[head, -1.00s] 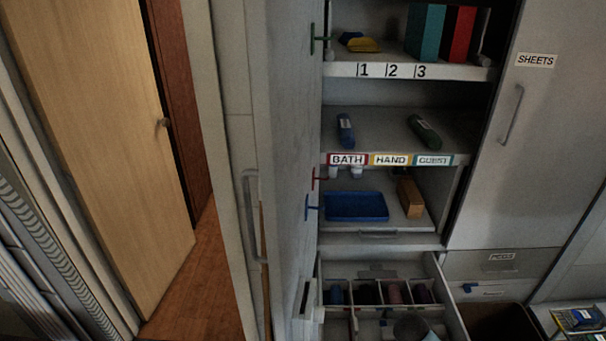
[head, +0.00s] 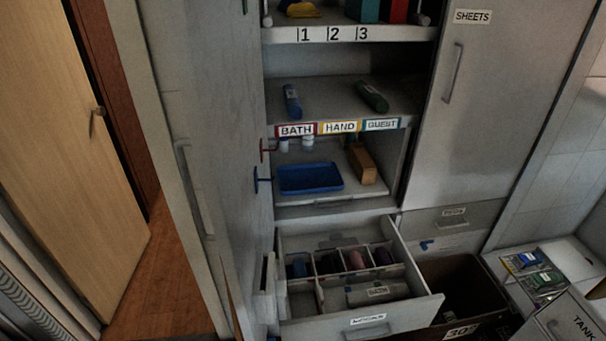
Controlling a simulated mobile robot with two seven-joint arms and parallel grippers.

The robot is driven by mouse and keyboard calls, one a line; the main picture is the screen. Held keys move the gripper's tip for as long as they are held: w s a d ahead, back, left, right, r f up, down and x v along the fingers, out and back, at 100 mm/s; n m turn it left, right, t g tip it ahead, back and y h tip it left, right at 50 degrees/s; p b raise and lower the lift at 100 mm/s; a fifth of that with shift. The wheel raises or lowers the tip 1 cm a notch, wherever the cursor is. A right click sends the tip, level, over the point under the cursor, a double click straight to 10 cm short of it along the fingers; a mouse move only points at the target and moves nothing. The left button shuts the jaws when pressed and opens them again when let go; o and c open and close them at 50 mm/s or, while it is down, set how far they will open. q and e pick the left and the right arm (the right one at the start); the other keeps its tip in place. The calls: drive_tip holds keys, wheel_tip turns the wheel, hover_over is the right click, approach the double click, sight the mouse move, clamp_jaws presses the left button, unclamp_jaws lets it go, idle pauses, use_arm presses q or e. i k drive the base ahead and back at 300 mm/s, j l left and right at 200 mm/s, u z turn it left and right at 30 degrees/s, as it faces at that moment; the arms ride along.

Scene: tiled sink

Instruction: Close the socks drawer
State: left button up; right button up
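An open drawer (head: 420,305) sticks out from the bottom of the shelf unit in the head view. Inside are dividers with several dark and reddish rolled items (head: 355,260) in compartments, and a grey cylinder with a label lies nearer the front. Two closed drawers (head: 455,222) are to the right, with small labels too blurred to read surely. Neither of my grippers is in view.
A tall open door (head: 200,130) stands left of the open drawer, close beside it. A dark box (head: 465,285) stands right of the drawer, near its front corner. Shelves (head: 340,90) above hold a blue tray (head: 310,178) and bottles. A closed SHEETS door (head: 490,110) is at right.

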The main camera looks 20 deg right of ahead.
sight(304, 322)
drive_tip(key=k+l+z, duration=0.1)
drive_tip(key=z, duration=0.25)
drive_tip(key=k+l+z, duration=0.1)
drive_tip(key=l+z, duration=0.25)
